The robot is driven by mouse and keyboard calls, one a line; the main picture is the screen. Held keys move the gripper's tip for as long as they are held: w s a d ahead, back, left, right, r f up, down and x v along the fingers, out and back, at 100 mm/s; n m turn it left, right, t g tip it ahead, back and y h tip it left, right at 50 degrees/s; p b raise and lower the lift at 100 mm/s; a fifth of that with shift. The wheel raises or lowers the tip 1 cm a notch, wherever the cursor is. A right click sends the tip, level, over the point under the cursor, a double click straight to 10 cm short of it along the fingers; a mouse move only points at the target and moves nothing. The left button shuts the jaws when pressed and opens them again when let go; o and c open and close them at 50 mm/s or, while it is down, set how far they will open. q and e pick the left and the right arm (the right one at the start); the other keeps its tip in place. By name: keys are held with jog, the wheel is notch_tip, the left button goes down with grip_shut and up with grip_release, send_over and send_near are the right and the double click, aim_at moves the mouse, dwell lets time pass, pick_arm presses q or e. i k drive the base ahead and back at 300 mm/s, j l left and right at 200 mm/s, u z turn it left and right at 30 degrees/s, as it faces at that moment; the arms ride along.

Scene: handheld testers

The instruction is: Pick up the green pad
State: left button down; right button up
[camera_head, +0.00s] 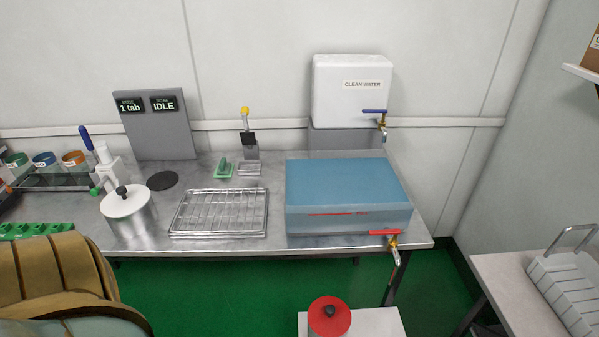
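A small green pad (223,169) with an upright green grip lies near the back of the grey metal table (275,260). It is left of a small wire holder (249,168) and behind the wire rack. It is small in the picture, so its exact shape is hard to tell. Neither of my grippers shows in the head view.
A wire rack (220,212), a lidded steel pot (128,210) and a blue-topped tank (345,180) with a red-handled tap stand on the table. A white clean water container (352,92) is behind. A brown ribbed shape (55,275) covers the lower left.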

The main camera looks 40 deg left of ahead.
aim_at(223, 168)
jog(key=u, duration=1.85)
jog(key=j+z, duration=0.45)
jog(key=l, duration=0.1)
